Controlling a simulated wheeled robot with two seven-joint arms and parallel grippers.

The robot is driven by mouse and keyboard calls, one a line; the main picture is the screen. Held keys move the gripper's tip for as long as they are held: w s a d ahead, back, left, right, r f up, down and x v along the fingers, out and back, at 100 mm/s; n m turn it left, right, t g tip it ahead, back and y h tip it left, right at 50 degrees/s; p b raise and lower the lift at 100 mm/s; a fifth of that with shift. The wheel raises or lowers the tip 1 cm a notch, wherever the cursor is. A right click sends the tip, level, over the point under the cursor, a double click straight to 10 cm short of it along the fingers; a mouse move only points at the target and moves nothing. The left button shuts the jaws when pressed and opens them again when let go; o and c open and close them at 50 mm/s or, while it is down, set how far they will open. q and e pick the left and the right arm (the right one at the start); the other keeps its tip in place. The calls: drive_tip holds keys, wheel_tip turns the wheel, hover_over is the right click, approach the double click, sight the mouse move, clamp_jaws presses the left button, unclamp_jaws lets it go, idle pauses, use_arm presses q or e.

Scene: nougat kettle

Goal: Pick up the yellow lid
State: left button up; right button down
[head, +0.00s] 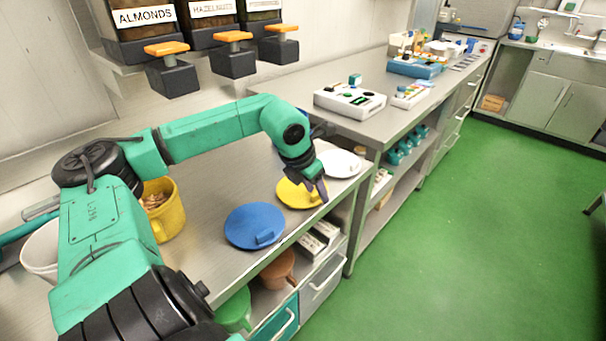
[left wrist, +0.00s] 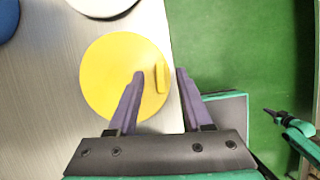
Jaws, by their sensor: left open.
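The yellow lid (head: 291,196) lies flat on the steel counter near its front edge, between a blue lid and a white lid. In the left wrist view the yellow lid (left wrist: 110,70) shows its raised bar handle (left wrist: 161,78) near the counter edge. My left gripper (left wrist: 160,73) is open, and in that view the handle appears between its two purple fingertips. In the head view my left gripper (head: 322,190) points down over the right side of the lid and hides part of it. I cannot tell whether the fingers touch the lid.
The blue lid (head: 250,228) and white lid (head: 341,163) lie close on either side. A yellow pot (head: 172,225) stands behind my left arm. Dispensers labelled almonds (head: 145,18) and hazelnuts hang above. A white device (head: 350,101) stands on the farther counter. Shelves and drawers are below.

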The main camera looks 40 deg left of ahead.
use_arm(q)
drive_tip(key=shift+f, duration=0.15)
clamp_jaws()
